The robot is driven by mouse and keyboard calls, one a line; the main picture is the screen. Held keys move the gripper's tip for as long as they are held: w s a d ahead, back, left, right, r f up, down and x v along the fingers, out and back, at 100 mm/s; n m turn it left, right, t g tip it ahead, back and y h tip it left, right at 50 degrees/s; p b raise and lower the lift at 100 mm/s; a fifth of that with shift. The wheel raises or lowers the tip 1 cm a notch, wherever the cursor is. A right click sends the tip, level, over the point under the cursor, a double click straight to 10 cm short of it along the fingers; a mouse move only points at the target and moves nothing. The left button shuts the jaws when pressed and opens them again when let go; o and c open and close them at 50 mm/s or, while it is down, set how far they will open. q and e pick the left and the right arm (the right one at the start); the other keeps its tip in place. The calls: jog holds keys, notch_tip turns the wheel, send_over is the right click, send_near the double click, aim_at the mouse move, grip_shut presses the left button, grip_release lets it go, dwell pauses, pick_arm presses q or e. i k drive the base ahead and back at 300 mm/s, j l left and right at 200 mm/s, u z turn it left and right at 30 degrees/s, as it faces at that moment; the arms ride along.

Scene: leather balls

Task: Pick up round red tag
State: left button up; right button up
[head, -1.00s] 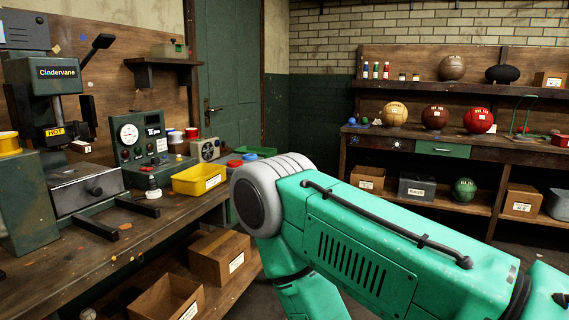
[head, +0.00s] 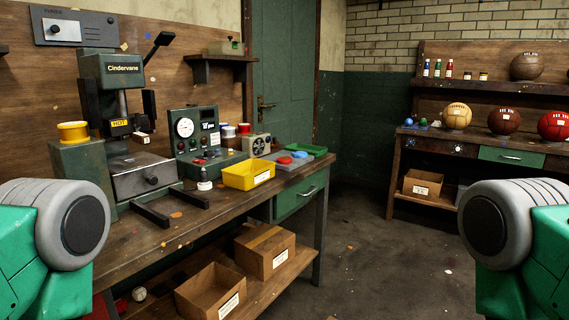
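A small round red piece (head: 285,160), which looks like the round red tag, lies on a grey tray (head: 287,167) on the left workbench. A round blue piece (head: 299,155) lies close beside it on the same tray. Both of my grippers are out of view. Only green and grey parts of my arms show at the left and right edges, well apart from the red piece.
The workbench (head: 150,236) carries a yellow bin (head: 248,174), a green tray (head: 306,149), a gauge box (head: 193,137) and a Cindervane press (head: 112,70). Open floor (head: 375,240) lies right of it. Balls stand on a far bench (head: 400,155).

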aim_at(282, 160)
jog(key=i+l+u, duration=0.35)
jog(key=i+l, duration=0.9)
jog(key=l, duration=0.15)
